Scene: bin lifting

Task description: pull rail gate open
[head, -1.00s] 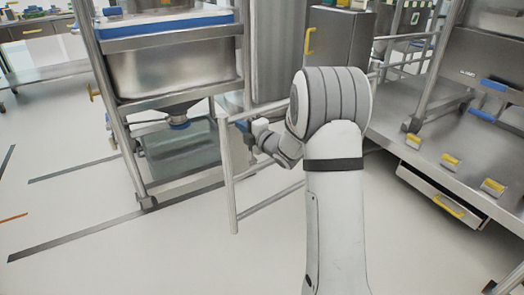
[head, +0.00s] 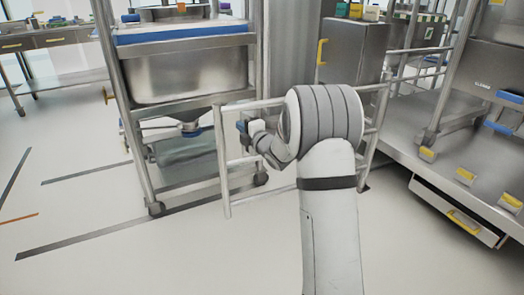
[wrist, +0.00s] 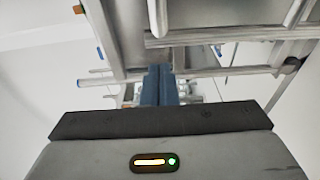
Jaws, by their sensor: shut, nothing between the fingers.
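The rail gate (head: 223,165) is a pale metal tube frame. In the head view its free end post stands upright left of my arm, and its rails run right, partly hidden behind my arm. It stands out at an angle from the raised platform, in front of the bin frame. My gripper (head: 243,128) is just right of the end post, below the top rail. In the wrist view my gripper (wrist: 158,85) has its blue fingers together, with nothing between them. A horizontal tube (wrist: 110,80) runs across at the fingertips; I cannot tell whether they touch it.
A wheeled frame with a steel bin (head: 185,75) stands behind the gate at left. A metal platform (head: 405,140) with yellow-topped blocks and an open drawer (head: 450,210) lies at right. A steel cabinet (head: 350,50) stands at the back. The floor at front left is clear.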

